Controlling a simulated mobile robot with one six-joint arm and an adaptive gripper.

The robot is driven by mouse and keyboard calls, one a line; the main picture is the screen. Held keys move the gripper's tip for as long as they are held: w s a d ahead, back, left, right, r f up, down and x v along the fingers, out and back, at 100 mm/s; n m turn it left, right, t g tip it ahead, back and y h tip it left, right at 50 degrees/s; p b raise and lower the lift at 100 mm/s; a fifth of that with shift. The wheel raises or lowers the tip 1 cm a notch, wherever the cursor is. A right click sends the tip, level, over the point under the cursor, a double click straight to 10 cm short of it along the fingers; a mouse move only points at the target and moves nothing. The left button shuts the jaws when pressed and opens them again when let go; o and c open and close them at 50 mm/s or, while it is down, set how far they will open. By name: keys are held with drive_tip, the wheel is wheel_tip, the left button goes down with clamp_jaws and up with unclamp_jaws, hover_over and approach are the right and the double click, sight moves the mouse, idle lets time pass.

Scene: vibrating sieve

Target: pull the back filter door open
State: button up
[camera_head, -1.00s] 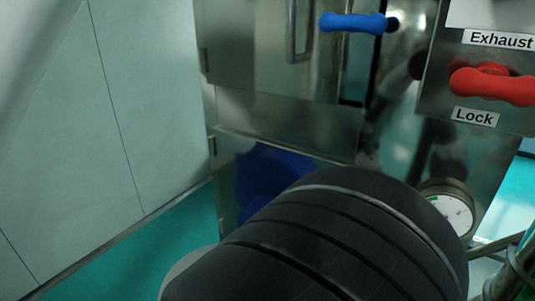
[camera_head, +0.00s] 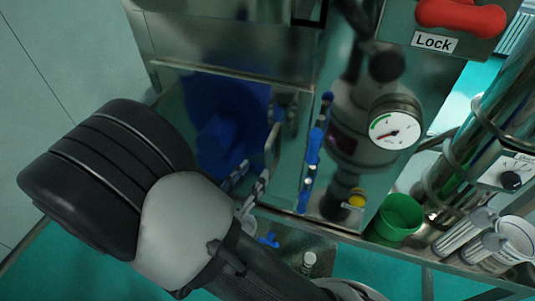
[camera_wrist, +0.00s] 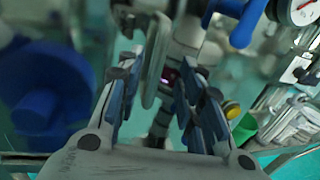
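The filter door (camera_head: 185,95) is a metal panel low on the machine, with a large blue round shape (camera_head: 220,120) showing on or through it; I cannot tell which. Its upright metal handle (camera_head: 272,150) is near the panel's right side. A blue latch lever (camera_head: 313,150) stands upright just right of it. My gripper (camera_head: 255,172) is open just in front of the handle. In the wrist view the handle (camera_wrist: 153,75) shows between my two spread fingers (camera_wrist: 172,65), apparently not gripped. The blue round shape (camera_wrist: 45,90) is at the left there.
A pressure gauge (camera_head: 395,128), a red lever above the Lock label (camera_head: 434,41), a yellow knob (camera_head: 357,198) and a green cup (camera_head: 397,217) are to the right. A pale wall (camera_head: 50,100) stands at the left. Pipes crowd the far right.

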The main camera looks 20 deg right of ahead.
sight(266, 160)
drive_tip(key=x, duration=0.8)
drive_tip(key=shift+p, duration=0.35)
clamp_jaws()
